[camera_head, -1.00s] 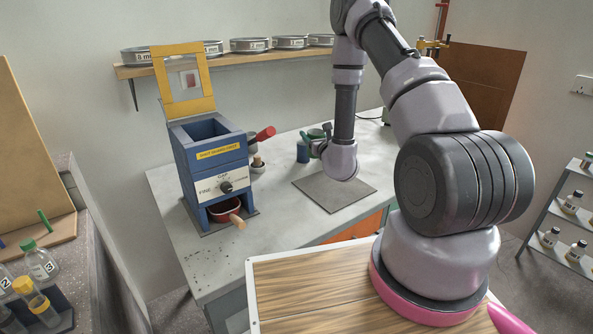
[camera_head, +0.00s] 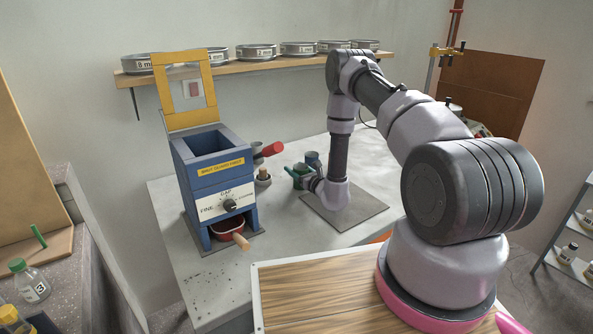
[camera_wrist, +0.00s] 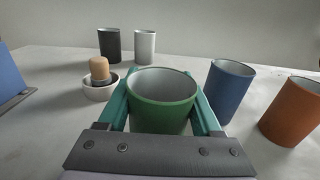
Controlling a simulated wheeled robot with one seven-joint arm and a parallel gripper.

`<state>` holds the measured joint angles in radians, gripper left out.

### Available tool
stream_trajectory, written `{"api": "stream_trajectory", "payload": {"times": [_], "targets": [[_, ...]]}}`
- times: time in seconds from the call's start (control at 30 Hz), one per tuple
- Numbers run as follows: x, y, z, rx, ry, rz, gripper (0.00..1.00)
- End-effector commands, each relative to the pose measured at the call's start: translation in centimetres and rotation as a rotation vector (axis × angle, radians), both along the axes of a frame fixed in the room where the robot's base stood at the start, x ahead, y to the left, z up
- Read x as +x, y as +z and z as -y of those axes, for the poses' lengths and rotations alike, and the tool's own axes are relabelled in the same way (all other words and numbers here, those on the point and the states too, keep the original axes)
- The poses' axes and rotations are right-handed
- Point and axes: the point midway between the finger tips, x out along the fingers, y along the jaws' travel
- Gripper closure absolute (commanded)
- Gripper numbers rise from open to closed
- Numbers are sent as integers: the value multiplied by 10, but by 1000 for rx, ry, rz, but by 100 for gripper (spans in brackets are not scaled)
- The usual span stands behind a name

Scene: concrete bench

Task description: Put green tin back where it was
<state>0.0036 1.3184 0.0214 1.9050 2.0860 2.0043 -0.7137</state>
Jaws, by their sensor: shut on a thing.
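The green tin (camera_wrist: 162,117) stands upright and open-topped between the two teal fingers of my gripper (camera_wrist: 163,95) in the wrist view. The fingers are shut on its sides. In the head view the green tin (camera_head: 298,176) is at the left of my wrist, low over the bench beyond the grey mat. I cannot tell whether its base touches the bench. A blue tin (camera_wrist: 229,92) stands close on its right in the wrist view. It also shows in the head view (camera_head: 312,157), behind the green tin.
An orange tin (camera_wrist: 291,111) stands at the right. A black tin (camera_wrist: 109,45) and a white tin (camera_wrist: 145,45) stand behind. A white mortar with pestle (camera_wrist: 101,90) is close on the left. The blue grinder (camera_head: 215,185) stands left on the bench. The grey mat (camera_head: 352,212) is bare.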

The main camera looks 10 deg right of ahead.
Motion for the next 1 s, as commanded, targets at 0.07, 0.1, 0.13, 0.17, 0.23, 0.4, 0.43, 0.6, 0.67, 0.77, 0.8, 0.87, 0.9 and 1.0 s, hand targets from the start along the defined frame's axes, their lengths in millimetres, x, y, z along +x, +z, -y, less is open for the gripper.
{"api": "stream_trajectory", "payload": {"times": [0.07,0.1,0.13,0.17,0.23,0.4,0.43,0.6,0.67,0.77,0.8,0.87,0.9,1.0], "targets": [[0,-3,0,-1,0,1,100],[0,-3,0,0,0,2,100],[0,-2,0,0,0,2,100],[0,-2,0,-1,0,1,100],[0,-2,0,-1,0,1,100],[0,-5,0,0,0,2,22],[0,-5,0,0,0,2,11],[0,-5,0,-1,0,1,4],[0,-5,0,-1,0,1,4],[0,-4,0,-1,0,1,4],[0,-3,0,-1,0,1,4],[-3,-2,2,0,-1,-1,4],[-7,-3,3,0,-1,-1,4],[-22,-3,10,0,-2,-3,4]]}}
